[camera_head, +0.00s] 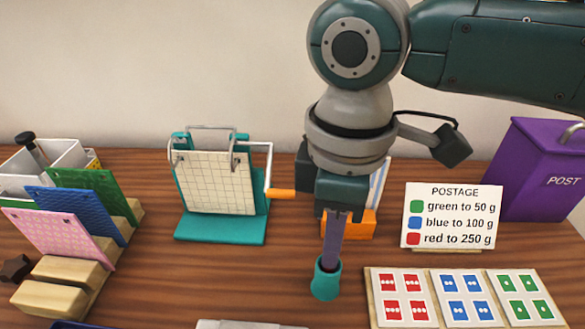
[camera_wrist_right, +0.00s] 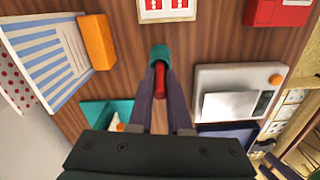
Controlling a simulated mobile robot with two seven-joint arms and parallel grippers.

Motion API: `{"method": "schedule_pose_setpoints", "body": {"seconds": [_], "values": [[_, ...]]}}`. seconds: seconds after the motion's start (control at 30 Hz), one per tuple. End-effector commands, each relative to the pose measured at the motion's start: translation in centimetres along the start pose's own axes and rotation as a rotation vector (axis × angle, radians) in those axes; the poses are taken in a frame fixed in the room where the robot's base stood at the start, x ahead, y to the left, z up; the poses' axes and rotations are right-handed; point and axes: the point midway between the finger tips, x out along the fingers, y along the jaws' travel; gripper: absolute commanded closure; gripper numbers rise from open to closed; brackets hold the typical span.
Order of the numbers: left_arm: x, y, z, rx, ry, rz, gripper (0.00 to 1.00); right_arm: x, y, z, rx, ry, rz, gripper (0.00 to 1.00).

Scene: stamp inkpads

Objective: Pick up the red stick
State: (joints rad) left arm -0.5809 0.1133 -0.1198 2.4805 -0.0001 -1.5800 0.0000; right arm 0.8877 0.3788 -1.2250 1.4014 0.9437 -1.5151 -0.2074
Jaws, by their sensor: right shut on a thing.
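The red stick (camera_wrist_right: 160,80) stands in a small teal cup (camera_wrist_right: 160,54) in the right wrist view. My right gripper (camera_wrist_right: 159,72) is shut on the stick from both sides. In the head view my right gripper (camera_head: 331,252) points down at the teal cup (camera_head: 326,280), which stands on the wooden table. Its fingers hide the stick there. I cannot tell whether the stick is raised inside the cup. My left gripper is not in view.
Stamp sheets (camera_head: 400,275) lie right of the cup, before the postage sign (camera_head: 452,216) and purple post box (camera_head: 536,170). A teal stand with a gridded pad (camera_head: 220,230) is at left. A white device with an orange knob (camera_wrist_right: 215,78) is close to the gripper.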

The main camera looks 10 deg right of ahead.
Motion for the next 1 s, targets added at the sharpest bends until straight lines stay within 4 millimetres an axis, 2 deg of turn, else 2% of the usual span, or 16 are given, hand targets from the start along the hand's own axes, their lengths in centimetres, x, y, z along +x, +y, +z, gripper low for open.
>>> {"method": "schedule_pose_setpoints", "body": {"seconds": [0.07, 0.67, 0.87, 1.0], "values": [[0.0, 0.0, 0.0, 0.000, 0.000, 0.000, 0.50, 0.0, 0.0, 0.0, 0.000, 0.000, 0.000, 1.00], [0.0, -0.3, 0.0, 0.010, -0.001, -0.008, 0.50, -0.1, 0.0, 0.0, 0.000, 0.000, 0.000, 1.00], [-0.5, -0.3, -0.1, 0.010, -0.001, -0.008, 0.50, -1.7, 0.0, -0.1, -0.001, 0.002, 0.000, 1.00], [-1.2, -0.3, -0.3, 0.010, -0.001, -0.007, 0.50, -4.2, 0.1, -0.1, 0.000, 0.004, 0.002, 1.00]]}}
